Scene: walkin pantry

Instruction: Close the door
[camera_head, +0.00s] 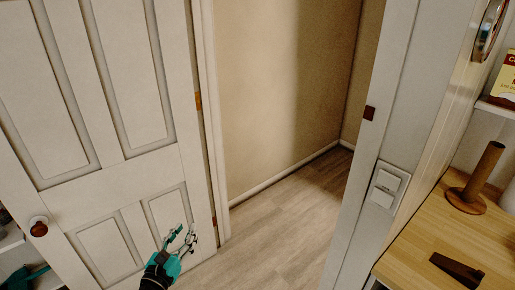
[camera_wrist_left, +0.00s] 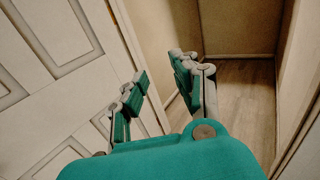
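The white panelled door (camera_head: 120,170) stands open on the left in the head view, with its round knob (camera_head: 39,226) at the far left and hinges on its right edge. The doorway beside it is open. My left gripper (camera_head: 182,238) is in front of the lower right door panel, near the hinge edge. In the left wrist view, my left gripper (camera_wrist_left: 158,82) has its two fingers apart with nothing between them. The door (camera_wrist_left: 55,70) shows there to the left. I cannot tell whether the gripper touches the door. My right gripper is not in view.
The right door frame (camera_head: 375,150) carries a strike plate and a light switch (camera_head: 386,188). A wooden counter (camera_head: 435,235) at the right holds a wooden paper-towel stand (camera_head: 476,180) and a dark block (camera_head: 456,270). The doorway floor (camera_head: 285,215) is clear.

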